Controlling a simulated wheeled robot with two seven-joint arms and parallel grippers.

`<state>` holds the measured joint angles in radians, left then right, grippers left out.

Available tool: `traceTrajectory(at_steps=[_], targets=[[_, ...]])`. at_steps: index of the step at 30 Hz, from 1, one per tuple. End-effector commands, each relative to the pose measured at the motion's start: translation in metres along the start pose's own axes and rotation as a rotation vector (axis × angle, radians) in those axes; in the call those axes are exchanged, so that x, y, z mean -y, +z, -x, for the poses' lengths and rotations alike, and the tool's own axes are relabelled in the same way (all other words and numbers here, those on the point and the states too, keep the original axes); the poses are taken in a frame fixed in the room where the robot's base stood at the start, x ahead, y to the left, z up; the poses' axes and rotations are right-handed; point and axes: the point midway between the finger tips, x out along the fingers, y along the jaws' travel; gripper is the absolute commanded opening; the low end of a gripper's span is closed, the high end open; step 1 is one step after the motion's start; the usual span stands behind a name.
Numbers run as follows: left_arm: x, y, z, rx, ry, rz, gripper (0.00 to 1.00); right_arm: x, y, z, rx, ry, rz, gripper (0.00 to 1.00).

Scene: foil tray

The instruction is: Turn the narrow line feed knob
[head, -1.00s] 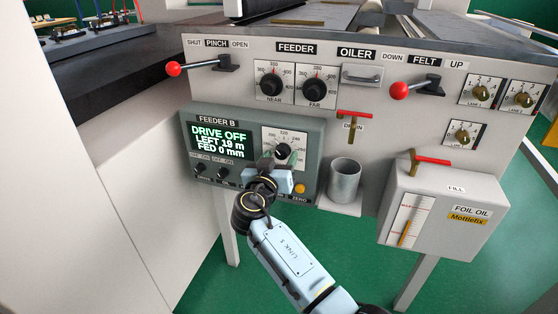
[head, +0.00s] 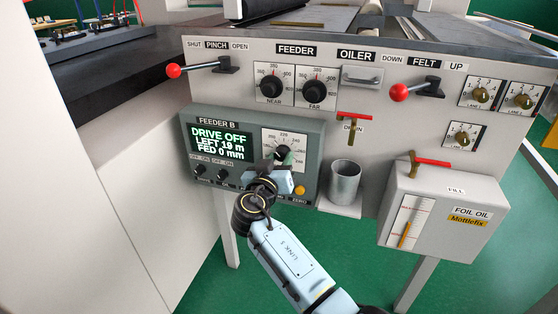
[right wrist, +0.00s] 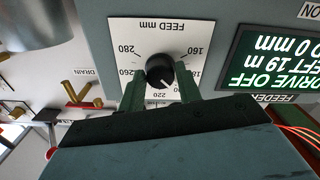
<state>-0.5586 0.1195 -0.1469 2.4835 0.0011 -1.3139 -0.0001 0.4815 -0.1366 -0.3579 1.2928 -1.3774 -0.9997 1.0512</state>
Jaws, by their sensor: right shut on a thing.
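The feed knob (head: 282,151) is a round black knob on a white dial plate on the grey Feeder B box (head: 314,146). In the right wrist view the knob (right wrist: 160,71) sits on a scale marked FEED mm, seen upside down. Its white pointer mark is toward the 200–220 side. My right gripper (head: 281,158) is at the dial; in the right wrist view its green fingers (right wrist: 161,86) stand on both sides of the knob, shut on it. The Feeder B display (head: 221,144) reads DRIVE OFF, LEFT 19 m, FED 0 mm. My left gripper is out of view.
Small switches (head: 199,170) and a yellow button (head: 300,190) sit low on the same box. A metal cup (head: 344,182) and a red-handled drain valve (head: 354,115) are to its right. Near and far feeder knobs (head: 271,87) are above.

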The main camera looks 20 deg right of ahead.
Motion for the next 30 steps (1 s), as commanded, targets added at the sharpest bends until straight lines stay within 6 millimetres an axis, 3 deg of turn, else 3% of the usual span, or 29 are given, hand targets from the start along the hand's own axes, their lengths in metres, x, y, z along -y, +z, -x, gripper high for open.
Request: traceTrajectory(at_steps=[8, 19, 30], targets=[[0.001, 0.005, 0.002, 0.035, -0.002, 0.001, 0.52, -0.001, 0.0, 0.0, 0.001, 0.0, 0.215, 0.11], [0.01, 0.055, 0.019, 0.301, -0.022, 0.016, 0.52, -0.002, -0.001, 0.0, 0.001, 0.0, 0.565, 0.11], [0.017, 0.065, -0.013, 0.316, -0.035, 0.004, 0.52, -0.002, -0.001, 0.001, 0.001, -0.001, 0.838, 0.11]])
